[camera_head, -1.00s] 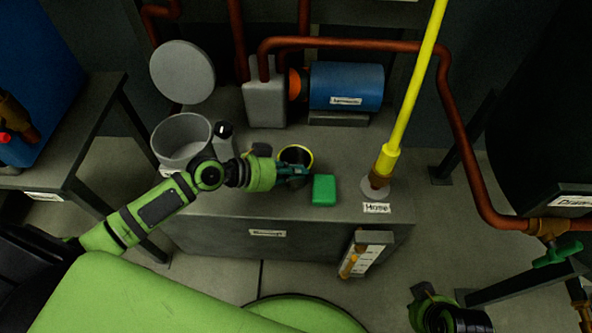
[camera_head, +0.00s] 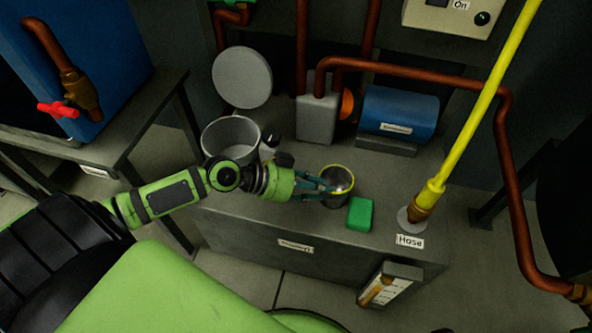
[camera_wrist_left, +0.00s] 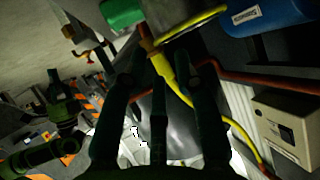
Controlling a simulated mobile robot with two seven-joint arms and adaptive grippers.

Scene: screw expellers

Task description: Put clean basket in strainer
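The basket (camera_head: 337,198), a small grey cup with a yellow rim, stands upright on the grey bench. The likely strainer (camera_head: 228,146) is a grey round pot on the bench to the left, its round lid (camera_head: 242,77) raised behind it. My left gripper (camera_head: 326,190) is at the left side of the basket with its fingers spread; whether they touch it I cannot tell. In the left wrist view my dark left fingers (camera_wrist_left: 160,90) are apart, and a yellow rim (camera_wrist_left: 190,27) shows beyond them. My right gripper is not seen.
A green block (camera_head: 360,214) lies right beside the basket. A yellow hose wand (camera_head: 470,120) stands at the bench's right end. A blue motor (camera_head: 399,114) and copper pipes (camera_head: 440,73) are behind. A small dark-topped cylinder (camera_head: 269,148) stands right of the pot.

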